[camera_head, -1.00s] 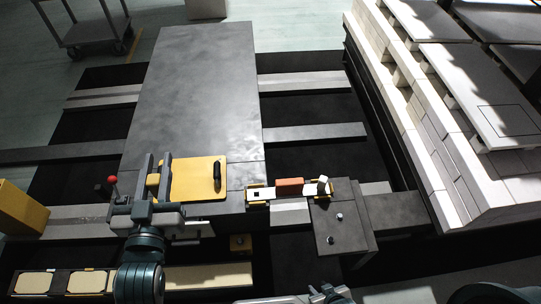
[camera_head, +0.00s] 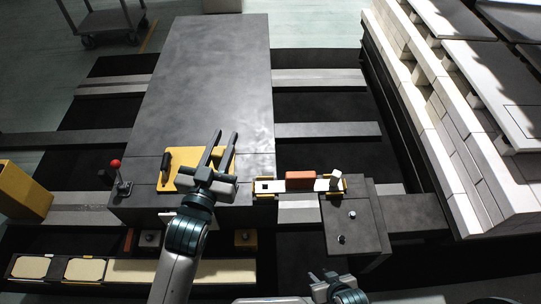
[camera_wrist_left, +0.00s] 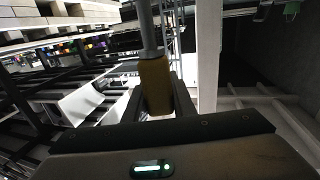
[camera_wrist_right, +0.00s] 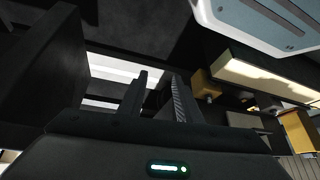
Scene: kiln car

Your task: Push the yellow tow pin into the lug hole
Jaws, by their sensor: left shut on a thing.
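My left gripper (camera_head: 225,140) is over the yellow plate on the grey deck in the head view. In the left wrist view its fingers (camera_wrist_left: 160,90) are shut on the yellow tow pin (camera_wrist_left: 155,84), with a grey rod running up from the yellow part. The pin is hard to make out in the head view. I cannot tell for certain which hole is the lug hole; a small yellow bracket (camera_head: 245,238) with a dark spot sits at the deck's front edge. My right gripper (camera_head: 325,280) is low at the front, its fingers (camera_wrist_right: 156,85) apart and empty.
The yellow plate (camera_head: 190,160) has a black handle (camera_head: 167,165). A red-knobbed lever (camera_head: 116,165) stands left of it. Right are a white strip (camera_head: 265,186) with an orange block (camera_head: 299,180), and a dark block (camera_head: 345,225). White bricks (camera_head: 440,120) wall the right side.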

